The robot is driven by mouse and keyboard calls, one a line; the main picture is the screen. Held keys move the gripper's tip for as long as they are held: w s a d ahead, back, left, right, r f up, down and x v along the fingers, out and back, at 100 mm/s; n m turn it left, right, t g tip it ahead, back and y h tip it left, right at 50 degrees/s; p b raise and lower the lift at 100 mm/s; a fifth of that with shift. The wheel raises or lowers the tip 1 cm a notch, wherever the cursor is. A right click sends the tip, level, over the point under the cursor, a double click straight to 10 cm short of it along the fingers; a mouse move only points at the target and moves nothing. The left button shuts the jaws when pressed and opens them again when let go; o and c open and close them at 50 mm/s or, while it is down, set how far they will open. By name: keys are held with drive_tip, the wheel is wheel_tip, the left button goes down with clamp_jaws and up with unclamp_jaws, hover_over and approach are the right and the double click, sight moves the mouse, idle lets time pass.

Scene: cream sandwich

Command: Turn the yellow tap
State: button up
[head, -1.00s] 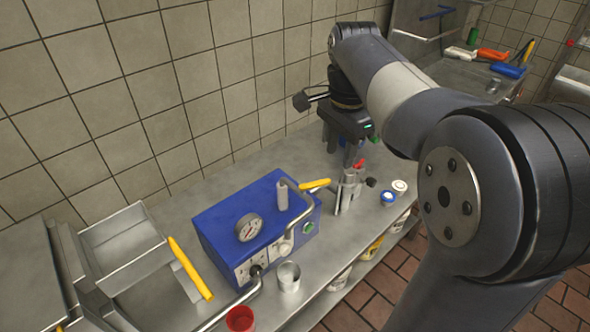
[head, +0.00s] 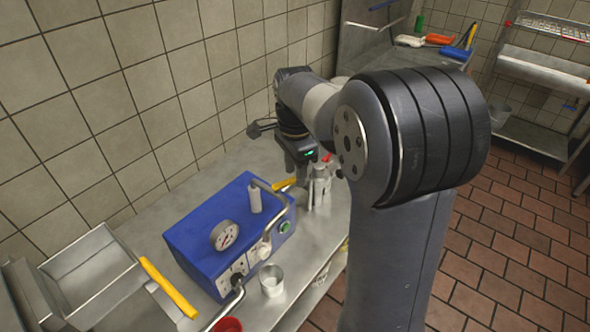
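A small yellow handle (head: 285,184), which looks like the yellow tap, sticks out at the back right of a blue machine (head: 187,237). The machine has a round gauge, a bent metal lever with a grey grip and a green button. My gripper (head: 302,172) points down just right of and above the yellow handle, beside a metal dispenser (head: 319,190). I cannot tell whether it touches either. Its fingertips are small and partly hidden, so its opening is unclear. A longer yellow handle (head: 168,287) lies by the metal tray at the left.
A metal cup (head: 271,281) stands in front of the machine, and a red cup (head: 228,325) is at the bottom edge. A metal tray (head: 92,272) is at the left. The tiled wall (head: 150,90) closes off the back. Brown tiled floor (head: 510,235) is open at the right.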

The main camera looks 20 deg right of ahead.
drive_tip(key=shift+f, duration=0.25)
clamp_jaws()
idle(0.3)
drive_tip(key=shift+w+a+r+n+p, duration=0.1)
drive_tip(key=shift+w+r+n+p, duration=0.15)
drive_tip(key=shift+n+p, duration=0.4)
drive_tip(key=shift+w+a+f+n+p, duration=0.1)
drive_tip(key=shift+w+a+n+p, duration=0.2)
drive_tip(key=shift+n, duration=0.6)
drive_tip(key=shift+w+a+f+n+p, duration=0.1)
drive_tip(key=shift+w+n+p, duration=0.25)
drive_tip(key=shift+n, duration=0.5)
